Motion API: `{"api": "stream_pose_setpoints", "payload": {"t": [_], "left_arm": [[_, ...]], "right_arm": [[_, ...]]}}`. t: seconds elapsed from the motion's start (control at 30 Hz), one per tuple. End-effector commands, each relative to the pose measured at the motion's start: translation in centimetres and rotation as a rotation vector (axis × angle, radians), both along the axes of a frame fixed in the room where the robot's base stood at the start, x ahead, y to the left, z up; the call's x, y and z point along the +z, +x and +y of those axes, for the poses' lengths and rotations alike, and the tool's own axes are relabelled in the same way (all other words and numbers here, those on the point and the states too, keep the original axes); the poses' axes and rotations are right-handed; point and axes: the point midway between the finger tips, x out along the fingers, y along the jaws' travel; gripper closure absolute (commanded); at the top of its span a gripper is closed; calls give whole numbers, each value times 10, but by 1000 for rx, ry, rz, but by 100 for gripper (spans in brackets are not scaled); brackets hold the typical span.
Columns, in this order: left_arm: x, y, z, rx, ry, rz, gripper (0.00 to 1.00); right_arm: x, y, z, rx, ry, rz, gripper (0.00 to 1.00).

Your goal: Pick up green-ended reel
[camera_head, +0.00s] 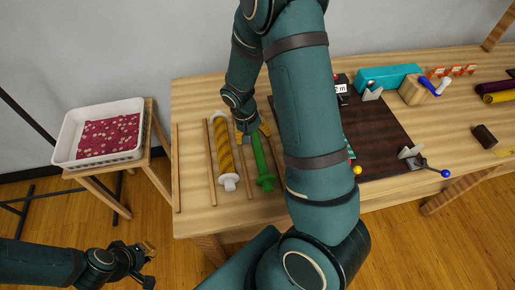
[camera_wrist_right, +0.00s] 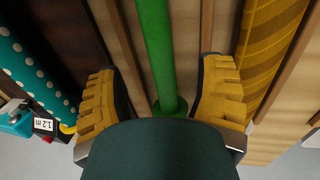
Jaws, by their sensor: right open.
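The green-ended reel (camera_head: 262,165) lies lengthwise on the wooden table in the head view, its near green end clear of my gripper. In the right wrist view its green bar (camera_wrist_right: 157,50) runs between my right gripper's fingers and ends in a round green flange. My right gripper (camera_head: 253,133) is open over the reel's far part, with yellow ribbed finger pads on both sides of it (camera_wrist_right: 168,100). I cannot tell whether the pads touch it. My left gripper (camera_head: 148,266) appears open and empty, low over the floor at left.
A white-ended yellow reel (camera_head: 224,155) lies just left of the green one, with thin wooden rails (camera_head: 210,160) between lanes. A dark mat (camera_head: 385,140) lies at right. A white tray (camera_head: 65,140) of red patterned cloth stands on a stool. My right arm hides the table's middle.

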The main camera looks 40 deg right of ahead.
Motion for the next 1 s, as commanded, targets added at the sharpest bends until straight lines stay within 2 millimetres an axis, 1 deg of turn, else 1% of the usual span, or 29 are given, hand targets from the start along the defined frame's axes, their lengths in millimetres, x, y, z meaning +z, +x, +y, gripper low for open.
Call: {"api": "stream_pose_setpoints", "payload": {"t": [0.17,0.4,0.5,0.6,0.8,0.83,0.87,0.9,0.97,1.0], "left_arm": [[-2,-1,0,-2,0,2,100],[-7,-2,-1,-4,-1,5,100],[-8,-3,-1,-6,-2,6,100],[-9,-3,-1,-6,-2,6,100],[-8,-3,-1,-6,-2,6,100],[-8,-3,-1,-6,-2,6,100],[-8,-3,-1,-6,-2,6,100],[-8,-3,-1,-6,-2,6,100],[-8,-3,-1,-6,-2,6,100],[-8,-3,-1,-6,-2,6,100]], "right_arm": [[-11,-2,-2,1,0,2,32],[-44,-6,-7,1,0,4,32],[-54,-6,-8,2,0,3,32],[-57,-6,-9,1,1,1,32],[-57,-6,-9,1,0,0,32],[-57,-6,-9,1,0,0,34],[-57,-6,-9,1,0,0,44],[-57,-6,-9,1,0,0,58],[-57,-6,-9,1,0,0,80],[-57,-6,-9,1,0,0,94]]}}
